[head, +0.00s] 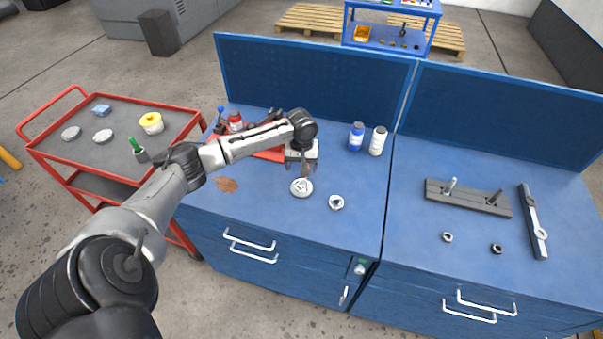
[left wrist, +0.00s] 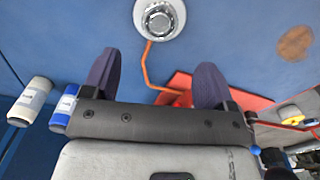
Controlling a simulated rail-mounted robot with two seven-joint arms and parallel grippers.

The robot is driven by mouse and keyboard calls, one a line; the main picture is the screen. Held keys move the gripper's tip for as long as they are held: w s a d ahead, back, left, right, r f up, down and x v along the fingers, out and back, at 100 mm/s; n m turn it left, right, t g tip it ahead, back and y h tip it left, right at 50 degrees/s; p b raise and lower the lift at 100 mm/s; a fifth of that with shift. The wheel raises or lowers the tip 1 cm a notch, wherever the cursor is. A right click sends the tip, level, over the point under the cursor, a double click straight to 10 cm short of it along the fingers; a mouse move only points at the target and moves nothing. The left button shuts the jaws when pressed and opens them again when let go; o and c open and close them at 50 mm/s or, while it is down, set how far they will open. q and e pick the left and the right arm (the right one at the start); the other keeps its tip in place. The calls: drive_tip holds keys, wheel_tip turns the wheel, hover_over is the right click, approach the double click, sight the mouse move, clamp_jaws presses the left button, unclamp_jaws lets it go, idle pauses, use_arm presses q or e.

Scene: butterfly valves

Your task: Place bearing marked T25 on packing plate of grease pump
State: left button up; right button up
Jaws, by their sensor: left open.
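My left gripper (head: 303,168) points down over the left workbench, with empty space between its spread fingers in the left wrist view (left wrist: 158,78). A round whitish metal part (head: 301,187) lies on the bench just in front of it. A smaller metal ring (head: 336,202) lies to its right. One round part with a shiny centre (left wrist: 160,18) shows beyond the fingertips in the left wrist view, apart from them. No T25 mark is legible on either part. A red base (head: 268,153) with a red-topped device (head: 235,122) stands behind my arm, partly hidden. My right gripper is out of view.
Blue (head: 356,137) and white (head: 377,141) bottles stand at the back. The right bench holds a grey plate with two pins (head: 465,198), a bar (head: 533,222) and two nuts (head: 447,237). A red cart (head: 75,165) stands left. The left bench's front right is clear.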

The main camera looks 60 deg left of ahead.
use_arm(q)
drive_tip(key=s+d+f+m, duration=0.1)
drive_tip(key=d, duration=0.2)
drive_tip(key=s+d+f+m, duration=0.1)
drive_tip(key=d+f+m, duration=0.1)
drive_tip(key=d, duration=0.2)
drive_tip(key=s+d+f+m, duration=0.1)
drive_tip(key=d+f, duration=0.1)
drive_tip(key=d, duration=0.1)
drive_tip(key=shift+d+f, duration=0.15)
drive_tip(key=shift+d, duration=0.05)
drive_tip(key=s+d+f+m, duration=0.2)
drive_tip(key=s+d+f, duration=0.1)
drive_tip(key=d, duration=0.3)
drive_tip(key=s+d+f+m, duration=0.2)
drive_tip(key=s+d, duration=0.1)
drive_tip(key=d, duration=0.2)
drive_tip(key=s+d+r+m+t, duration=0.1)
drive_tip(key=s+d+r+m, duration=0.1)
drive_tip(key=s+d, duration=0.3)
drive_tip(key=s+d+r+m+t, duration=0.2)
drive_tip(key=s+d, duration=0.4)
drive_tip(key=s, duration=0.5)
drive_tip(key=shift+s+d+r+m+t, duration=0.25)
drive_tip(key=shift+d+m+t, duration=0.05)
drive_tip(key=shift+m, duration=0.1)
